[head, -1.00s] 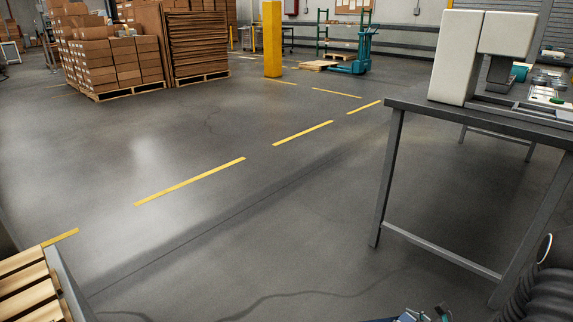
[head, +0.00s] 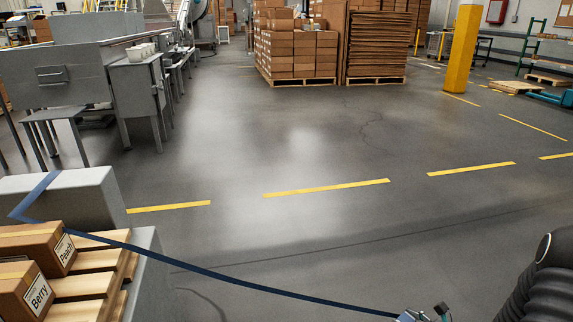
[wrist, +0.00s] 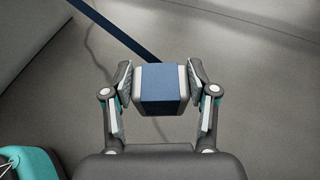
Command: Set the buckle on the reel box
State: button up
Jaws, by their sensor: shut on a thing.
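The buckle (wrist: 161,88) is a small block with silver sides and a blue face. My gripper (wrist: 160,80) is shut on it, one finger on each side. A blue strap (wrist: 118,32) runs from the buckle to the upper left. In the head view the strap (head: 240,276) stretches from the bottom edge left to a pallet. There it bends over a grey block. Only a tip of my gripper (head: 424,315) shows at the bottom edge in the head view. I cannot identify the reel box in either view.
Cartons marked Peach (head: 66,252) and Berry (head: 36,292) sit on a wooden pallet (head: 90,285) at lower left, beside a low grey block (head: 75,200). Grey machinery (head: 70,80) stands beyond. Stacked cartons and a yellow post (head: 463,48) stand farther back. The middle floor is clear.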

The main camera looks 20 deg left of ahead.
aim_at(48, 180)
jog(key=u, duration=0.85)
jog(key=i, duration=0.75)
jog(key=u, duration=0.8)
